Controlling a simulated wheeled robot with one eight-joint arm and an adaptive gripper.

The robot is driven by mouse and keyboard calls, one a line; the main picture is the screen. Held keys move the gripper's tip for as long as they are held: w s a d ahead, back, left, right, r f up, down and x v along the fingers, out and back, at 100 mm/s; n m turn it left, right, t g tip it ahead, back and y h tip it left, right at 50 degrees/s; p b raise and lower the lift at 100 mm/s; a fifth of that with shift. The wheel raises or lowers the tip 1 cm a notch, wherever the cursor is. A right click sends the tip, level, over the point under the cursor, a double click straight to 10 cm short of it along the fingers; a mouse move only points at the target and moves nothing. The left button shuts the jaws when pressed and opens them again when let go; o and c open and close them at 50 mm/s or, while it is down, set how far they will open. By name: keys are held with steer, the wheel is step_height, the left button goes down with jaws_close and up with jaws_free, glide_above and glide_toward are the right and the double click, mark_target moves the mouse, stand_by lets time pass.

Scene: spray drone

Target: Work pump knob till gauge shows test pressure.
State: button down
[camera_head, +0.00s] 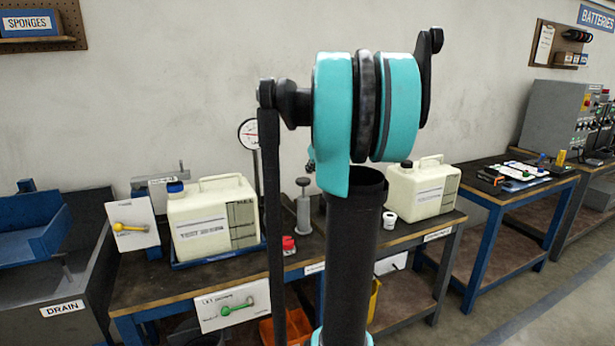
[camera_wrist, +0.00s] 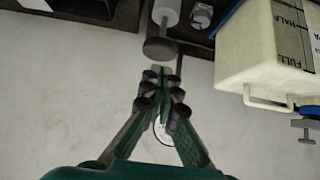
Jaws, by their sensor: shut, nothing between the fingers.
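The pump (camera_head: 303,212) stands upright on the bench with a dark round knob (camera_head: 303,182) on its rod. In the wrist view, which looks upside down, the knob (camera_wrist: 160,48) is just beyond the fingertips of my gripper (camera_wrist: 161,76). My gripper is shut and empty; I cannot tell whether the tips touch the knob. The round white gauge (camera_head: 249,132) stands behind the bench, partly covered by my arm. It also shows behind my fingers in the wrist view (camera_wrist: 162,130). Its reading is too small to make out.
A cream tank (camera_head: 212,215) with a blue cap stands left of the pump in a blue tray. Another cream tank (camera_head: 424,190) stands to the right. A red-capped item (camera_head: 288,245) and a white cup (camera_head: 389,219) are near the pump. The bench front (camera_head: 160,275) is fairly clear.

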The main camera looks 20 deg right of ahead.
steer(key=shift+v, duration=1)
steer(key=shift+r, duration=0.1)
step_height(320, 180, up, 5)
steer(key=shift+s+r, duration=0.1)
steer(key=shift+r, duration=0.05)
stand_by(0.4)
glide_above(302, 178)
steer(key=s, duration=0.4)
steer(key=f, duration=0.6)
steer(key=shift+w+f, duration=0.25)
steer(key=shift+f, duration=0.15)
step_height(302, 178, down, 3)
steer(key=shift+w+f, duration=0.15)
steer(key=shift+f, duration=0.5)
